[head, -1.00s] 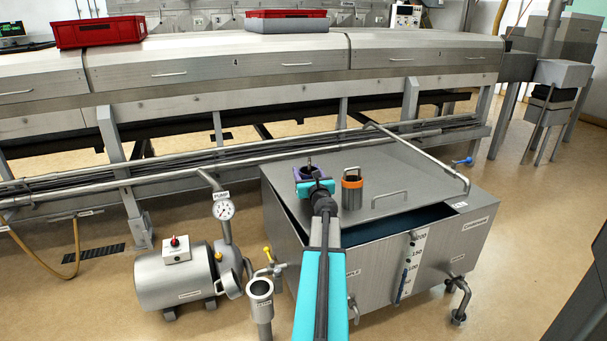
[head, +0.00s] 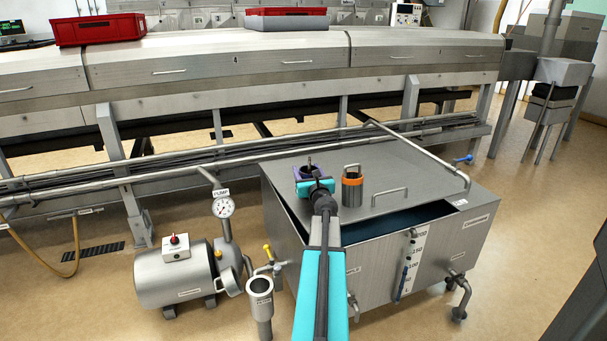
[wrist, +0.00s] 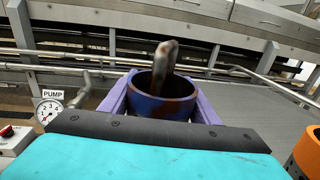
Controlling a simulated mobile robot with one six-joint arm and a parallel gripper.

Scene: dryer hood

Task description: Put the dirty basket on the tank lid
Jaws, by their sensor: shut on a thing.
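My gripper (head: 313,180) is shut on the dirty basket, a dark blue cup-shaped piece with brown stains and an upright loop handle (head: 309,164). In the wrist view the basket (wrist: 164,104) sits between the two purple fingers of my gripper (wrist: 160,100). Its lower part is hidden by the gripper body. The tank lid (head: 425,177) is a flat grey metal sheet on the tank. The basket shows over the lid's left part in the head view; I cannot tell whether it touches.
A dark basket with an orange band (head: 352,190) stands on the lid just right of my gripper. A lid handle (head: 390,197) lies right of it, and a bent pipe (head: 425,153) crosses the lid's far right. A pump (head: 188,278) with gauge stands left of the tank.

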